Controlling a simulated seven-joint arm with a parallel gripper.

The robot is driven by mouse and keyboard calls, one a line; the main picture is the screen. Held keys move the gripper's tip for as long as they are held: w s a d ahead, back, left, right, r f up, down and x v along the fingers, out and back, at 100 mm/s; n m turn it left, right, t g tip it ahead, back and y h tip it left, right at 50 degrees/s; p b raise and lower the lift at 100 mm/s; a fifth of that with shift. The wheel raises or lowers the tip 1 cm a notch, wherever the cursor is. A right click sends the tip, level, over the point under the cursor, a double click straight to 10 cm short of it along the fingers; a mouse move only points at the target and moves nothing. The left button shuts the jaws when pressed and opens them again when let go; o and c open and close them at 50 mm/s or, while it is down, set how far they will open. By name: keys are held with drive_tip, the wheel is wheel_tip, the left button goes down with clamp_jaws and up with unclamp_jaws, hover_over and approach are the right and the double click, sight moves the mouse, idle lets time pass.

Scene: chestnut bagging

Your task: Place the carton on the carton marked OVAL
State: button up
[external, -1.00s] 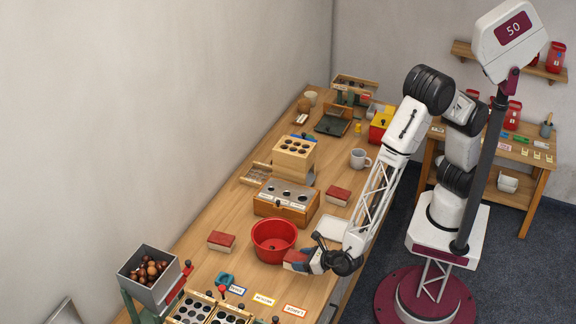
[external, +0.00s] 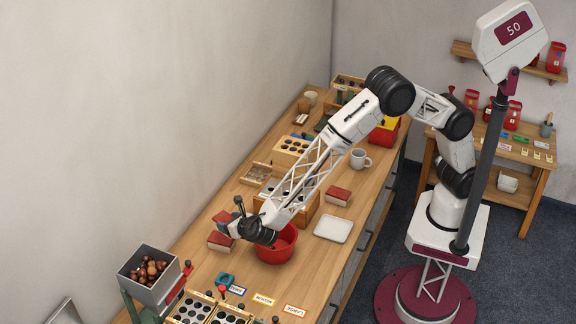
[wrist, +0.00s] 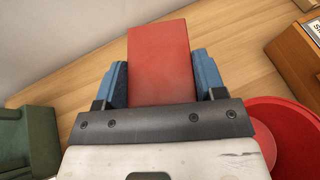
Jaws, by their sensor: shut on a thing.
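My gripper (external: 232,225) is shut on a red carton (external: 221,217), gripped between blue fingertips. In the wrist view the held carton (wrist: 160,60) shows its plain red face between the fingers. It is close above another red-topped carton (external: 219,242) with pale sides, which lies on the bench left of the red bowl. I cannot tell whether the two touch. A third red carton (external: 338,195) lies on the bench to the right. No OVAL marking is legible on any carton.
A red bowl (external: 276,250) stands just right of the gripper, under my arm. A white tray (external: 333,229) lies further right. A grey bin of chestnuts (external: 150,288) stands at front left. A wooden box (external: 302,217) is behind the bowl. Bench between bin and cartons is clear.

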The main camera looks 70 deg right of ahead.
sight(220, 213)
drive_tip(key=shift+m+h, duration=0.5)
drive_tip(key=shift+h, duration=0.1)
drive_tip(key=w+d, duration=0.1)
drive_tip(key=w, duration=0.2)
drive_tip(key=w+d, duration=0.1)
drive_tip(key=w, duration=0.1)
drive_tip(key=shift+w+d+r, duration=0.25)
drive_tip(key=shift+d+r, duration=0.1)
drive_tip(key=shift+r, duration=0.05)
drive_tip(key=shift+f, duration=3.1)
drive_tip(key=shift+f, duration=0.1)
drive_tip(key=shift+f, duration=1.8)
drive_tip(key=shift+f, duration=0.1)
drive_tip(key=o, duration=1)
